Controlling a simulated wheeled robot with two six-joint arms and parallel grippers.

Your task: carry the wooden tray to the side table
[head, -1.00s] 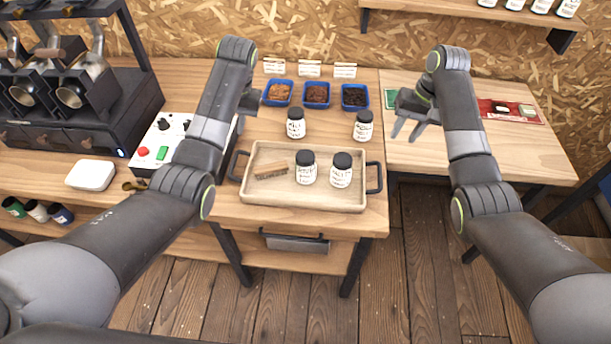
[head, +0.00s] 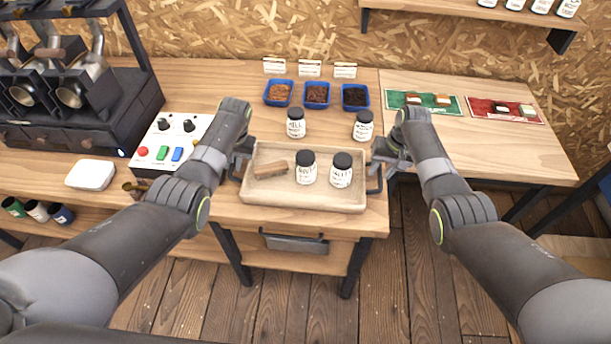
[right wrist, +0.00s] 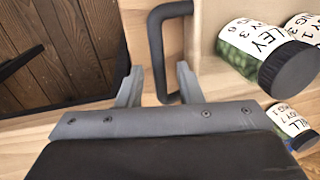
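The wooden tray (head: 262,196) lies on the main bench, with a black handle at each end. It holds a wooden brush (head: 270,170) and two dark-lidded jars (head: 306,168) (head: 341,170). My left gripper (head: 241,162) is at the left handle; its own arm hides the fingers. My right gripper (head: 379,165) is at the right handle (head: 379,181). In the right wrist view, its fingers (right wrist: 158,82) are apart, with the black handle (right wrist: 156,45) between them. The side table (head: 480,150) stands to the right.
Two more jars (head: 296,122) (head: 363,126) stand just behind the tray. Blue bins (head: 317,95) of beans or grounds are further back. Green (head: 425,104) and red (head: 505,110) mats lie at the side table's back. Its front is clear. A control box (head: 165,140) is left.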

